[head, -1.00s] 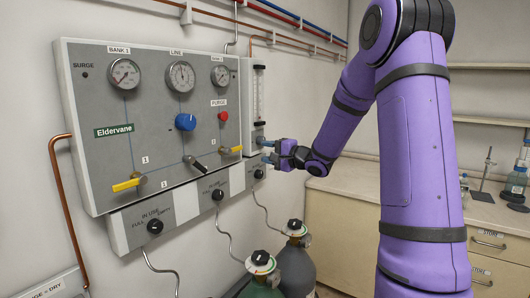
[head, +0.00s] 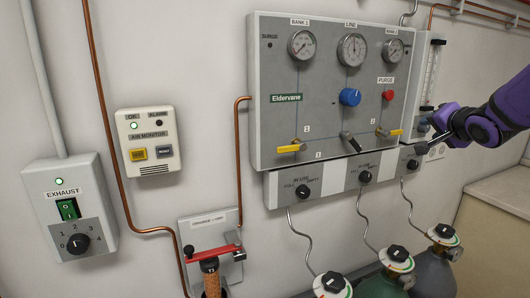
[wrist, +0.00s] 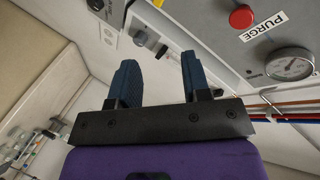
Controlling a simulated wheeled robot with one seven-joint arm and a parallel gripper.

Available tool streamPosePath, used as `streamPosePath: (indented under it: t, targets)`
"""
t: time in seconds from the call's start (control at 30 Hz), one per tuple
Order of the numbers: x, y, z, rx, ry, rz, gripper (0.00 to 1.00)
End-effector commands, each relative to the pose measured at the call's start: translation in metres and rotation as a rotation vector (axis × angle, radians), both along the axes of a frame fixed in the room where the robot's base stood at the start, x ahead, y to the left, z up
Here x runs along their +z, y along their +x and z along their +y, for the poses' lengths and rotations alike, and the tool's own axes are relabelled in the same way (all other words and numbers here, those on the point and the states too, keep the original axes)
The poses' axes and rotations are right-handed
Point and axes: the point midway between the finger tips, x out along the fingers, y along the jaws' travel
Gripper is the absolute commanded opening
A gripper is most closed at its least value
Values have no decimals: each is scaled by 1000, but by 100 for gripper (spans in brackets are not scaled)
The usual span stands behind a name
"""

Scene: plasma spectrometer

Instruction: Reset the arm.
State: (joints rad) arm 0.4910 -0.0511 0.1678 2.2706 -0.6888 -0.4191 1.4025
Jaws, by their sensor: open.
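My gripper (head: 428,130) is at the right edge of the grey gas panel (head: 335,120) in the head view, close to the flow tube (head: 430,75) and its lower knob. In the wrist view its two blue fingers (wrist: 157,80) stand apart with nothing between them. Beyond them a small dark knob on the wall unit shows in the gap, apart from the fingers. My purple arm comes in from the right edge of the head view.
The panel carries gauges, a blue knob (head: 350,97), a red PURGE button (head: 387,95) and yellow levers. Gas cylinders (head: 437,265) stand below. Left are an air monitor (head: 147,140), an exhaust switch box (head: 70,210) and a dryer column (head: 211,270). A counter (head: 500,230) stands right.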

Motion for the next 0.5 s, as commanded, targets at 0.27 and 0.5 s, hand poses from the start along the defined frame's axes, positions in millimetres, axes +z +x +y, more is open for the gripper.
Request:
streamPosePath:
  t: [0.27,0.5]
  targets:
    - [16,-90,37,-34,-329,250,44]
    - [4,-185,73,111,-503,510,44]
